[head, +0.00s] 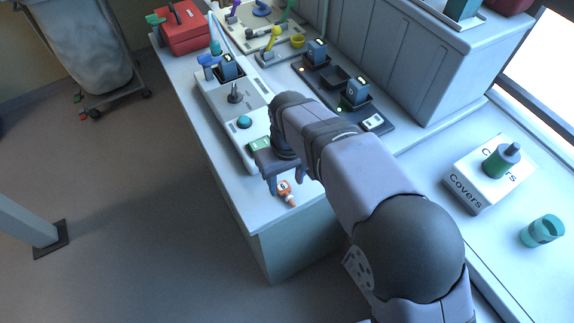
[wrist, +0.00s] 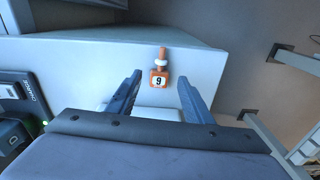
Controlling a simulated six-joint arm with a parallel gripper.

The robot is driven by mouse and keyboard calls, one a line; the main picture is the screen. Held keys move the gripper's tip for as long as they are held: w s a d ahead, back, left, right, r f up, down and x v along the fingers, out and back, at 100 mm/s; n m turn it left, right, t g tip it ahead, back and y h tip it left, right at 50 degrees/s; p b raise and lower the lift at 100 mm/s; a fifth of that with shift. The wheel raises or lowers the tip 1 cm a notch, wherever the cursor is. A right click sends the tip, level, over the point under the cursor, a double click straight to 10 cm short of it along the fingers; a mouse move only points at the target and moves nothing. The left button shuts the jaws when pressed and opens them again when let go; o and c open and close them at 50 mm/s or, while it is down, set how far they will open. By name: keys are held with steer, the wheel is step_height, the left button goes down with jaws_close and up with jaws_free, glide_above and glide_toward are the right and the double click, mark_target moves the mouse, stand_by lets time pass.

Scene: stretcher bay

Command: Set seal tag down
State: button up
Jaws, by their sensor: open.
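The seal tag (head: 286,191) is orange with a white band and a white face. It lies on the white counter (head: 236,190) near its front corner. In the wrist view the tag (wrist: 159,76) shows the number 9 and lies between and just beyond the fingertips. My gripper (head: 285,186) is open, with its fingers to either side of the tag's near end. In the wrist view my gripper (wrist: 158,82) has clear gaps between each finger and the tag. Nothing is held.
A pale device with a teal button (head: 244,122) stands just behind my gripper. A dark charging tray (head: 322,78) holds blue units further back. A white Covers box (head: 487,172) and a teal cup (head: 542,231) stand at the right. The counter edge is close to the tag.

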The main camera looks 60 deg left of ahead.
mark_target(287, 194)
step_height(287, 194, up, 8)
steer(key=b, duration=0.1)
steer(key=shift+d+r, duration=0.15)
steer(key=shift+d, duration=0.1)
steer(key=w+d+f+m, duration=0.1)
steer(key=w+d+m, duration=0.3)
steer(key=w+d, duration=0.75)
steer(key=w+d+f+m, duration=0.2)
steer(key=w+d+m, duration=0.3)
steer(key=w+d, duration=0.65)
steer(key=s+d+f+m, duration=0.1)
steer(key=s+d+m, duration=0.1)
steer(key=d, duration=0.7)
steer(key=s+d+f+m, duration=0.2)
steer(key=s+d+m, duration=0.1)
steer(key=d, duration=0.6)
steer(key=s+d+f+m, duration=0.2)
steer(key=s+d, duration=0.2)
steer(key=d, duration=0.5)
steer(key=shift+s+f+m+h, duration=0.2)
steer(key=shift+m+h, duration=0.1)
steer(key=shift+m, duration=0.1)
steer(key=shift+o, duration=0.5)
steer(key=shift+s+d+f, duration=0.15)
steer(key=shift+s+d, duration=0.2)
